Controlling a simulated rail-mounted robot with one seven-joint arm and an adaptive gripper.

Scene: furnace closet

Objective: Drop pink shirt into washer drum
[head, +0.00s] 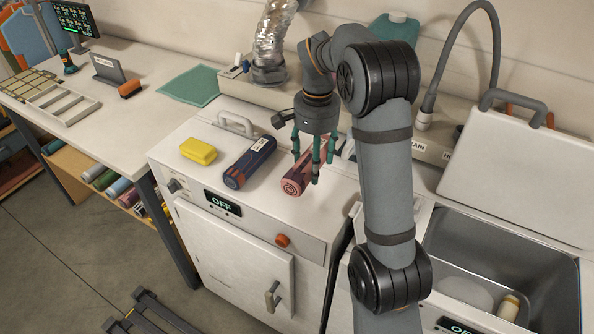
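The pink shirt (293,187) is rolled up and lies on top of the white cabinet, its coiled end facing the front. My gripper (314,170) points down at the far part of the roll, its teal fingers apart with pink cloth between and behind them. I cannot tell if the fingers press on the cloth. The fingers and my arm hide part of the roll. At the right, an open metal tub (545,285), apparently the washer drum, holds a pale round item (466,292) and a small capped bottle (509,308). Its white lid (520,150) stands raised behind it.
A dark blue roll (249,163) and a yellow block (198,151) lie left of the shirt. The cabinet has a grey handle (236,123) at its back. A grey hose (437,75) arches behind the tub. My arm spans the space between shirt and tub.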

